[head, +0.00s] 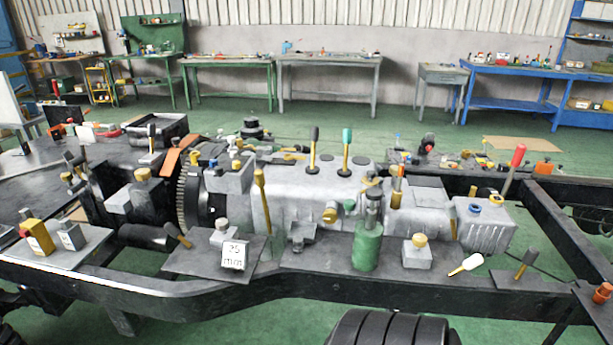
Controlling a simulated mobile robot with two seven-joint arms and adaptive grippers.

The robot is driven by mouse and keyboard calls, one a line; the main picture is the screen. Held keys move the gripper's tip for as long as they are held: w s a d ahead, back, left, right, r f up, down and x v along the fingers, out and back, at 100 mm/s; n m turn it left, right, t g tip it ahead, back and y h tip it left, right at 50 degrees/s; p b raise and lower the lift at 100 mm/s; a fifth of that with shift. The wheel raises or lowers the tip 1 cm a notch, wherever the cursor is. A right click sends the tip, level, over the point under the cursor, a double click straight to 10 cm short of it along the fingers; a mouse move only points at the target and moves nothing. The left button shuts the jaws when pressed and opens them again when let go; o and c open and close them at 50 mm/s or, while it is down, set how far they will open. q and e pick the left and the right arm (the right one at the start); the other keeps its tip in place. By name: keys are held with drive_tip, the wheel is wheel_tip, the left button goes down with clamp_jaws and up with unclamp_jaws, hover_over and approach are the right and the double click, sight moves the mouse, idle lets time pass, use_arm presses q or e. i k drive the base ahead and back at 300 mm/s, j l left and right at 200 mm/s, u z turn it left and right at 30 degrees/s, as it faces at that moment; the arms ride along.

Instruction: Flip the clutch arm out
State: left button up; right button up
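A grey gearbox (290,205) lies lengthwise in the middle of the chassis, with a dark toothed flywheel (188,195) at its left end. A yellow lever (261,198) stands upright on its near side, close to the flywheel; it may be the clutch arm, but I cannot tell for sure. On top stand a black-knobbed lever (313,150) and a teal-knobbed lever (347,150). A red-handled lever (514,168) leans at the right end. Neither of my grippers shows in the head view.
The black frame rail (330,283) runs in front. A tyre (392,328) is below. Workbenches line the back wall.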

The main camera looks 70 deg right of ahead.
sight(259, 174)
drive_tip(key=z, duration=1.75)
